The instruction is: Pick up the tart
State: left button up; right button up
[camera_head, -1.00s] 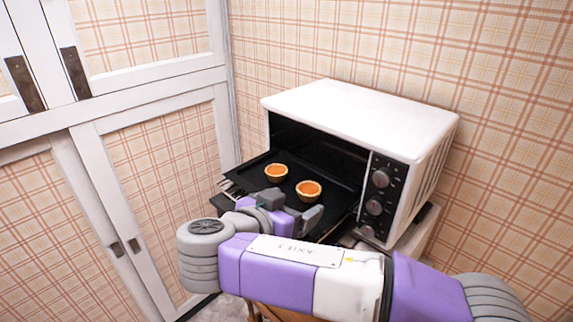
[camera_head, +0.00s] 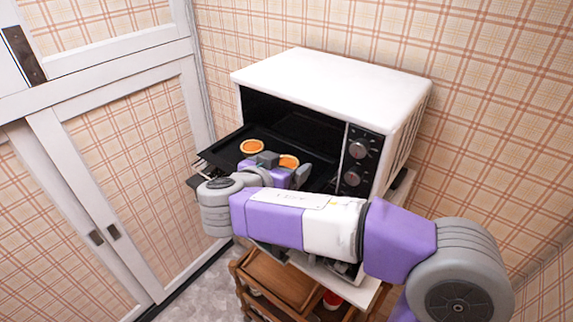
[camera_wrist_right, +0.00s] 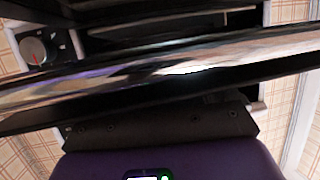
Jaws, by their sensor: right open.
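Two small round tarts with orange filling and pale crusts sit on the dark tray (camera_head: 226,153) that sticks out of the open oven. The left tart (camera_head: 251,146) is fully in sight. The right tart (camera_head: 289,160) is partly hidden by my right gripper (camera_head: 285,168). That gripper is open, with its two grey fingers on either side of the right tart in the head view; I cannot tell whether they touch it. In the right wrist view, a long shiny edge crosses in front of the gripper's body and no tart shows. My left gripper is not in view.
The white oven (camera_head: 335,88) stands against plaid wallpaper, with black knobs (camera_head: 357,149) at its right front. A knob also shows in the right wrist view (camera_wrist_right: 36,50). A wooden cart (camera_head: 284,284) is below. White-framed plaid doors (camera_head: 130,145) stand at the left.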

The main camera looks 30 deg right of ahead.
jog(key=c, duration=1.1)
jog(key=shift+r, duration=0.15)
